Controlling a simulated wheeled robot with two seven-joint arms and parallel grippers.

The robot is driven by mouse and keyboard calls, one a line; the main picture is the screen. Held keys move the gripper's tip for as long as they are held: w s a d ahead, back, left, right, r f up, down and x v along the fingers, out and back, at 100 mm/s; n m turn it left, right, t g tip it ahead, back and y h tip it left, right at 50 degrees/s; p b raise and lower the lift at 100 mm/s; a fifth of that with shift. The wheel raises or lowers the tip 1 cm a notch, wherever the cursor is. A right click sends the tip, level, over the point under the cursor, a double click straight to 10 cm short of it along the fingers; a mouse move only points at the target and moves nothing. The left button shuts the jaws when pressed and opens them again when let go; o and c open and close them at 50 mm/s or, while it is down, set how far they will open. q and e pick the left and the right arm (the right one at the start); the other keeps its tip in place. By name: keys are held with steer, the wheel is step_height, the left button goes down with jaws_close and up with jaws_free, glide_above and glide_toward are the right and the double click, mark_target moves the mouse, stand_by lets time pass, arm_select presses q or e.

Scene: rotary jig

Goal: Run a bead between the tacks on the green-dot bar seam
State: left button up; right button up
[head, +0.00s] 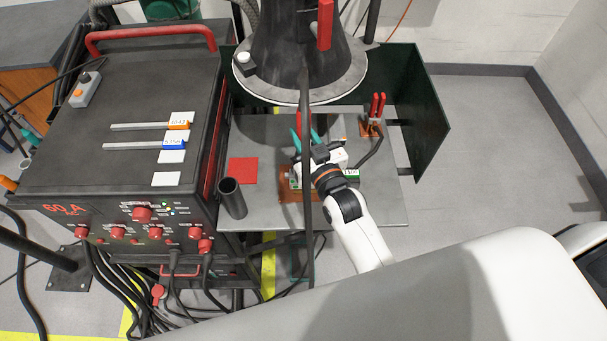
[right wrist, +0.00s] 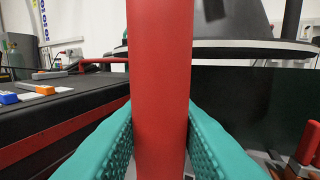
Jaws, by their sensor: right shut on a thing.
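My right gripper (head: 305,136) is over the metal bench, with teal fingers shut on an upright red handle (head: 298,121). In the right wrist view the red handle (right wrist: 160,90) stands between the two teal fingers (right wrist: 160,135) and fills the middle of the picture. What the handle belongs to is hidden. Below my gripper a workpiece with a white label and a bit of green (head: 351,174) shows only in part, beside a copper-coloured plate (head: 290,196). I cannot make out the seam or any tacks. My left gripper is not in view.
A pair of red handles (head: 377,105) stands at the bench's back right. A red square (head: 243,170) and a dark upright tube (head: 232,198) are at the left. The power source (head: 70,135) carries orange- and blue-tagged bars. A black hood (head: 290,65) and a dark cable hang overhead.

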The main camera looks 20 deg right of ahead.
steer(key=shift+r, duration=0.2)
steer(key=shift+s+d+p, duration=0.25)
steer(key=shift+d+p, duration=0.2)
steer(key=shift+d, duration=0.4)
steer(key=shift+s+d+p, duration=0.2)
steer(key=shift+d+p, duration=0.25)
steer(key=shift+d, duration=0.35)
stand_by(1.4)
steer(key=shift+r+p, duration=0.65)
steer(key=shift+p, duration=0.1)
stand_by(4.0)
